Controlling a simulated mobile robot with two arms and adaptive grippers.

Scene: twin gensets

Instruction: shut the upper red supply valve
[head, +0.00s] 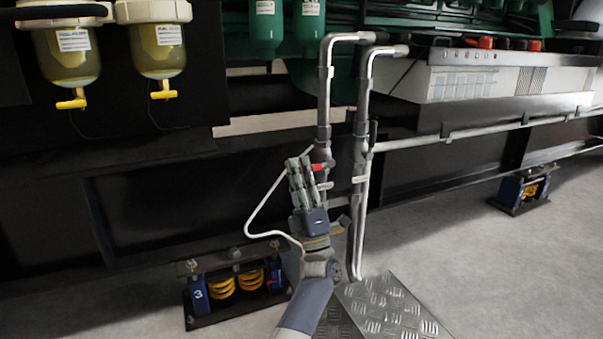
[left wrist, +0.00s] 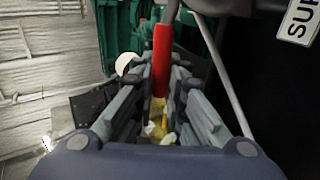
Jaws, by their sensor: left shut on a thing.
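The red handle of the supply valve (head: 319,167) shows on the left vertical pipe in the head view, just past my fingertips. My left gripper (head: 302,165) reaches up to it from below. In the left wrist view the red handle (left wrist: 162,62) stands between the two fingers of my left gripper (left wrist: 154,88), which are shut on it. The fingers hide part of the handle and valve body in the head view. My right gripper is in neither view.
A second vertical pipe (head: 362,150) runs close on the right. A thin white tube (head: 256,222) loops at the left. A spring mount (head: 237,287) and tread plate (head: 388,310) lie below. Filter bowls (head: 160,50) hang at upper left. Grey floor is open at right.

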